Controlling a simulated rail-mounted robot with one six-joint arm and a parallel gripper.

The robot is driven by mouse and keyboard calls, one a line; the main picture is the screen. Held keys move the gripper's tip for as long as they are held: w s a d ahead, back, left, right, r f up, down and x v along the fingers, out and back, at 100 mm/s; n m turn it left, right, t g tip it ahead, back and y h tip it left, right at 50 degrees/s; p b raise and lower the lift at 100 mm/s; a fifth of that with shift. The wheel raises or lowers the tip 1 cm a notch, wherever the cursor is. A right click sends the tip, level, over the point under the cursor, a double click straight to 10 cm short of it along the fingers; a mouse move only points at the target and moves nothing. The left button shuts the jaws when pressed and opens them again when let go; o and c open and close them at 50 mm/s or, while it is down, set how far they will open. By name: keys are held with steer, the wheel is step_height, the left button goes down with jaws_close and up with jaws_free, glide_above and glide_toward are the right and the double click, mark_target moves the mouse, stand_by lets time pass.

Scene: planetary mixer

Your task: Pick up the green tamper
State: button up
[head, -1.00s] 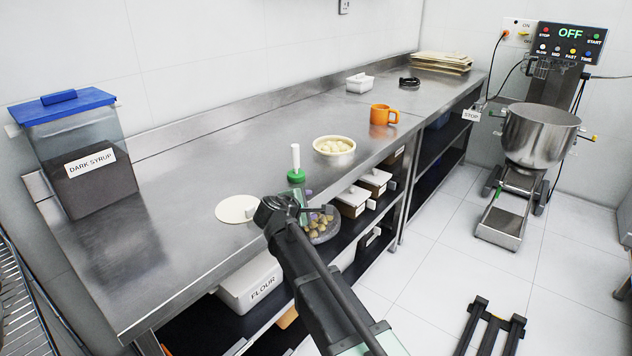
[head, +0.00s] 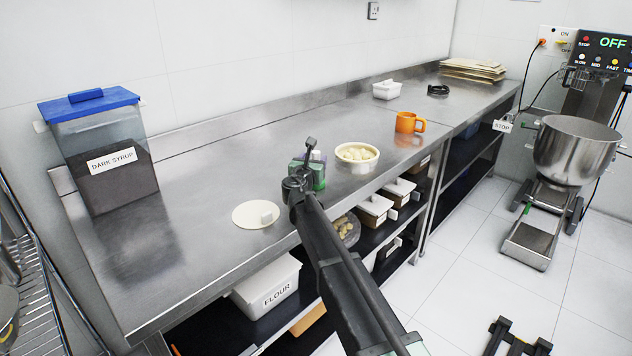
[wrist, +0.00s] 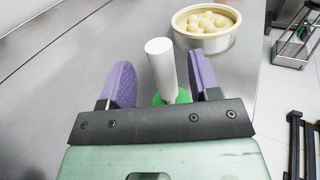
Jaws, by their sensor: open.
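The green tamper shows in the wrist view as a white upright handle (wrist: 161,70) above a green base, partly hidden behind the gripper's front bar. My gripper (wrist: 163,84) is open, with one purple finger on each side of the tamper's handle.
A mixer bowl (head: 575,155) stands at right.

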steer(key=w, duration=0.4)
steer(key=shift+w+d, duration=0.3)
steer(key=shift+d, duration=0.1)
steer(key=shift+s, duration=0.1)
steer(key=c, duration=1)
steer(key=shift+r, duration=0.15)
